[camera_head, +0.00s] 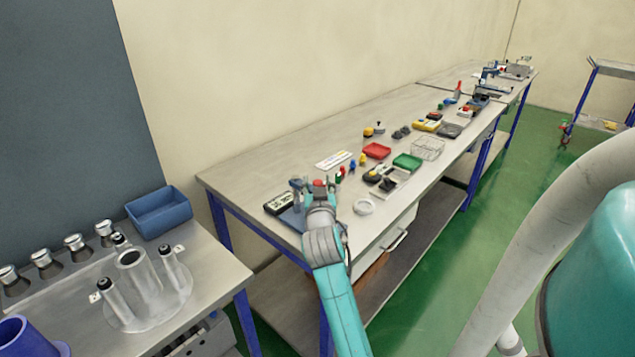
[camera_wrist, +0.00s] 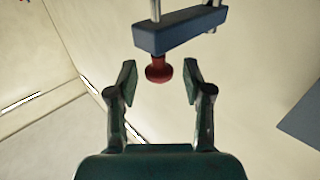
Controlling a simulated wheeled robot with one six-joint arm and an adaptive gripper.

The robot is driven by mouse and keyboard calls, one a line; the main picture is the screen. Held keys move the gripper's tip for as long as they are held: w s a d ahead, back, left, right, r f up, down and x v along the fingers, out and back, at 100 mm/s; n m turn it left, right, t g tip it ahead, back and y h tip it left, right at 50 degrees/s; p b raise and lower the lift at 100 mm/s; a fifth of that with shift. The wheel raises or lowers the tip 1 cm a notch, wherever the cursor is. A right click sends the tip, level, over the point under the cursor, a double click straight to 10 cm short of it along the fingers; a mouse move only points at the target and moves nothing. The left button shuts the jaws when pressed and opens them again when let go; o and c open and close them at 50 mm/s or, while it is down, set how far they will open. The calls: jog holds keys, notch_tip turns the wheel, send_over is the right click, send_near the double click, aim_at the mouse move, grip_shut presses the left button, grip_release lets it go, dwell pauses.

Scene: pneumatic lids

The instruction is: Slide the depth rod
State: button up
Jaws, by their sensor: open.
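In the wrist view my gripper (camera_wrist: 160,86) is open, with one finger on each side of a red knob (camera_wrist: 158,72). Gaps show between both fingers and the knob, so nothing is gripped. The knob hangs from a blue bar (camera_wrist: 180,32), which has metal rods (camera_wrist: 155,10) running up out of view. Which of these parts is the depth rod I cannot tell. In the head view my gripper (camera_head: 320,200) is at the near end of the long table, by a small blue-grey fixture (camera_head: 297,186); the arm partly hides this spot.
A side table at left holds a blue bin (camera_head: 160,212) and a metal cylinder fixture (camera_head: 140,278).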

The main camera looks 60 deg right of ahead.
jog(key=shift+w+d, duration=0.3)
jog(key=shift+d, duration=0.2)
grip_shut()
jog(key=shift+r, duration=3.6)
grip_release()
jog(key=shift+a, duration=0.1)
